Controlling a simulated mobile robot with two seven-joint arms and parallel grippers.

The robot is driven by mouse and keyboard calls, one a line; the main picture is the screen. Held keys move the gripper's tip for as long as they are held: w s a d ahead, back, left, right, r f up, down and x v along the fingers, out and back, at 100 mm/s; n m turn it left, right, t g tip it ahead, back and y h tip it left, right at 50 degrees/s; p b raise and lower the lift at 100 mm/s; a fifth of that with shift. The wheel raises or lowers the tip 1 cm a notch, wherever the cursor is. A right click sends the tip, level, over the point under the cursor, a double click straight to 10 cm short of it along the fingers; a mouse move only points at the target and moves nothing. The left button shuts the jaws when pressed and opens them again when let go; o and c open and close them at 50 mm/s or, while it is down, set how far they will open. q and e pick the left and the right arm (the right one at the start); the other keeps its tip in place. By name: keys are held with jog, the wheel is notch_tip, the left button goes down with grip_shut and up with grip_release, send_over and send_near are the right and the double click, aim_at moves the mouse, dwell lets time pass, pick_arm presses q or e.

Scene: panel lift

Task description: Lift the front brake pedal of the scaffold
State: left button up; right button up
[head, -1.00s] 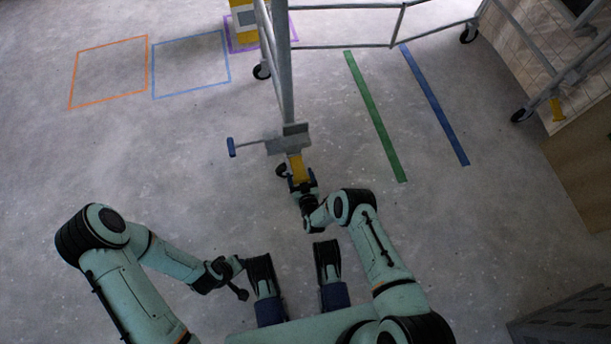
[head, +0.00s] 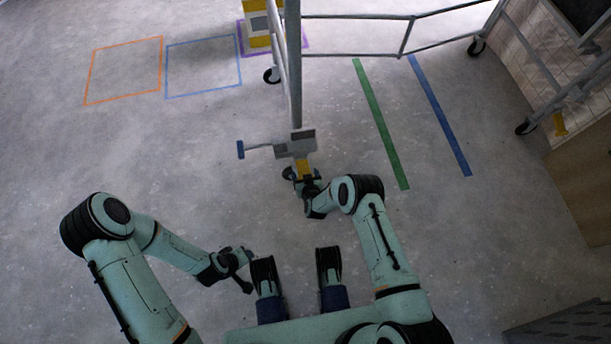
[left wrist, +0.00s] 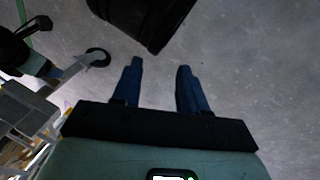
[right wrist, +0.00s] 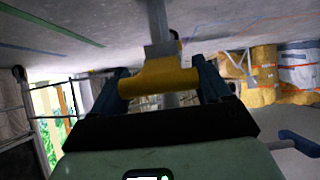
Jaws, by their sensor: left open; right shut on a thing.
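The yellow brake pedal (head: 302,168) sits at the foot of the scaffold's near post (head: 294,90), below a grey bracket (head: 296,143). In the right wrist view the pedal (right wrist: 158,78) is a yellow crosspiece between my blue fingers. My right gripper (right wrist: 160,88) is shut on it; in the head view this gripper (head: 306,181) is partly hidden by its own arm. My left gripper (left wrist: 160,78) is open and empty over bare floor, its fingers apart. In the head view my left wrist is low, left of centre, away from the scaffold.
A blue-ended lever (head: 241,150) sticks out left of the bracket. A caster wheel (head: 271,76) stands behind it. Green (head: 381,125) and blue (head: 440,115) floor stripes lie to the right. A wooden panel (head: 588,180) is at the right edge.

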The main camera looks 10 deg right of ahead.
jog(key=shift+w+r, duration=0.35)
jog(key=shift+r, duration=0.05)
jog(key=o, duration=1.4)
jog(key=shift+s+f, duration=0.1)
jog(key=shift+f, duration=0.05)
pick_arm(q)
jog(key=s+d+r+g+p, duration=0.1)
jog(key=s+d+r+p, duration=0.1)
jog(key=s+r, duration=0.1)
jog(key=s+d+r+g+h+p, duration=0.1)
jog(key=s+r+p, duration=0.2)
jog(key=s, duration=0.1)
jog(key=shift+s+d+m, duration=0.3)
jog(key=shift+s+d, duration=0.05)
pick_arm(e)
jog(key=shift+v, duration=6.7)
